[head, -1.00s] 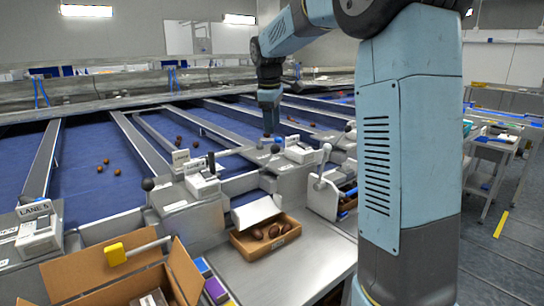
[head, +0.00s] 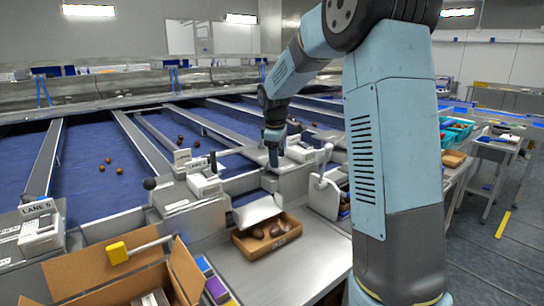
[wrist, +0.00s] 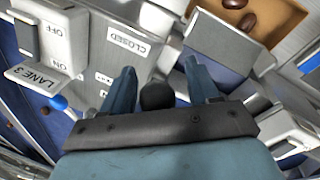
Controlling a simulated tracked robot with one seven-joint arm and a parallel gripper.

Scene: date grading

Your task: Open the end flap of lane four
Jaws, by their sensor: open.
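My gripper (head: 274,158) points down over the lane ends, left of the box at the lane three position. In the wrist view my gripper (wrist: 160,75) is open, with a round black knob (wrist: 157,96) between its fingers; whether they touch it I cannot tell. Near it are a plate marked CLOSED (wrist: 126,42) and a switch box with a LANE 3 sign (wrist: 42,75). In the head view the gripper hides the knob. Another labelled box (head: 205,187), between this one and the LANE 5 box (head: 40,235), stands left of my gripper; its number is too small to read.
A small carton with dates (head: 238,243) sits on the metal bench (head: 290,275) below my gripper. A lever (head: 321,165) stands to the right. Another black knob (head: 149,184) is at left. An open carton (head: 90,275) is at front left. Blue lanes with a few dates stretch behind.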

